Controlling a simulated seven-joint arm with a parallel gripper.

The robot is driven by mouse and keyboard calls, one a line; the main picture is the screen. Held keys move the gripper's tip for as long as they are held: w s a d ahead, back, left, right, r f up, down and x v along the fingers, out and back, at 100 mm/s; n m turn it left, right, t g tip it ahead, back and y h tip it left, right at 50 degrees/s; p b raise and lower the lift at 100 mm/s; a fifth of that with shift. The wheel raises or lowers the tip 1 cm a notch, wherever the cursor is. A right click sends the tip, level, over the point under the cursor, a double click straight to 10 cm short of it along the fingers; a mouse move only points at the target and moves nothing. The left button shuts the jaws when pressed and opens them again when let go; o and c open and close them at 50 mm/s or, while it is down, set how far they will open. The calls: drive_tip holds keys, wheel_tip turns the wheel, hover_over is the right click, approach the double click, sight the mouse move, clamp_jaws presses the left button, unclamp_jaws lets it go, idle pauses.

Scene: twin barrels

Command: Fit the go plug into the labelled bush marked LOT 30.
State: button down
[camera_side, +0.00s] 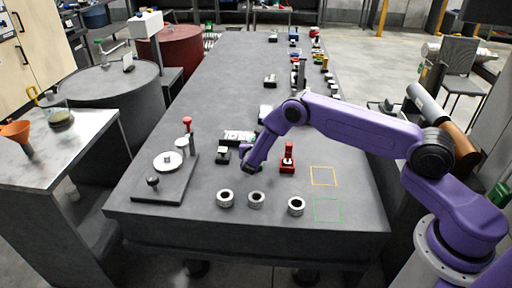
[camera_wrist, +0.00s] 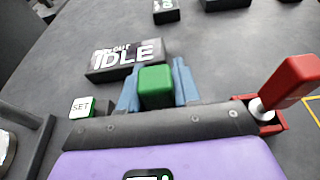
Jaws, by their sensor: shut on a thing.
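My gripper (camera_side: 246,168) is over the near part of the grey table, pointing down, behind the bushes. In the wrist view its blue fingers (camera_wrist: 156,84) are shut on the green go plug (camera_wrist: 155,88); only the plug's green top shows. In the side view the plug is hidden or too small to make out. Three grey ring-shaped bushes stand along the near edge: a left one (camera_side: 225,198), a middle one (camera_side: 257,199) and a right one (camera_side: 296,206). Their openings look dark and empty. No LOT 30 mark can be read, and no bush shows in the wrist view.
A dark block marked IDLE (camera_wrist: 125,57) and a small SET block (camera_wrist: 82,107) lie near my gripper. A red holder with a red-handled piece (camera_side: 288,160) stands to the right. A dark plate with knobs (camera_side: 168,180) is left. Orange (camera_side: 323,176) and green (camera_side: 328,209) outlines are clear.

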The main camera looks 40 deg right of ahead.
drive_tip(key=s+r, duration=1.2)
drive_tip(key=s, duration=0.2)
drive_tip(key=a+f+n+t+y, duration=0.4)
drive_tip(key=a+n+y, duration=0.3)
drive_tip(key=a, duration=0.5)
drive_tip(key=shift+a+y, duration=0.2)
drive_tip(key=shift+y, duration=0.2)
drive_tip(key=shift+f, duration=2.85)
drive_tip(key=shift+f, duration=2.05)
drive_tip(key=c, duration=0.7)
unclamp_jaws()
